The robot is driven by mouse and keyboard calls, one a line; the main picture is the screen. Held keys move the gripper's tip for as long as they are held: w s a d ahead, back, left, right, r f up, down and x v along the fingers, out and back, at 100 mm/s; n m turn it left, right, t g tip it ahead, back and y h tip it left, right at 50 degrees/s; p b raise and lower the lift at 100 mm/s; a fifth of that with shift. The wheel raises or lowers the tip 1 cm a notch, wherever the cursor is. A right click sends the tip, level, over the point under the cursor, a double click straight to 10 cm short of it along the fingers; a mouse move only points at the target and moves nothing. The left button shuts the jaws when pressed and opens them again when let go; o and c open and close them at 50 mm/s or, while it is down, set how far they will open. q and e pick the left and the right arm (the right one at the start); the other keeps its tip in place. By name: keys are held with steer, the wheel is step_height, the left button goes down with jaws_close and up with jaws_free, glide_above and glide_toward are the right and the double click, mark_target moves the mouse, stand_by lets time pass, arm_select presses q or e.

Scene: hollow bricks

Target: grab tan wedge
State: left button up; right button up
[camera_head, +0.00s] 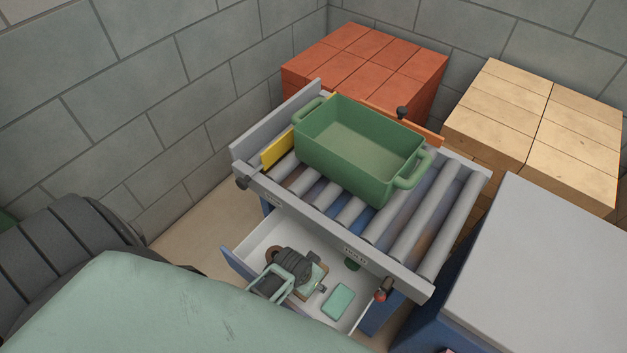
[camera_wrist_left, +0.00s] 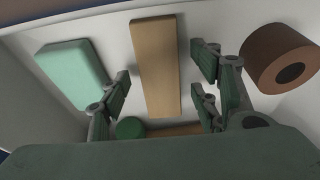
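The tan wedge (camera_wrist_left: 156,65) is a long, tapered tan block on the white drawer floor in the left wrist view. A small part of it shows beside my gripper in the head view (camera_head: 318,281); the rest is hidden. My left gripper (camera_wrist_left: 163,80) is open, with one finger on each side of the wedge and a gap on both sides. In the head view my left gripper (camera_head: 300,278) is down in the open drawer (camera_head: 262,237). My right gripper is not in view.
A mint block (camera_wrist_left: 73,75), a brown hollow cylinder (camera_wrist_left: 277,60) and a green round piece (camera_wrist_left: 130,128) lie close around the wedge. A green bin (camera_head: 365,150) stands on the rollers above the drawer. A grey-topped cabinet (camera_head: 555,270) stands right.

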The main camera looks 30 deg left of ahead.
arm_select(q)
steer(key=c, duration=1.2)
steer(key=shift+r, duration=0.15)
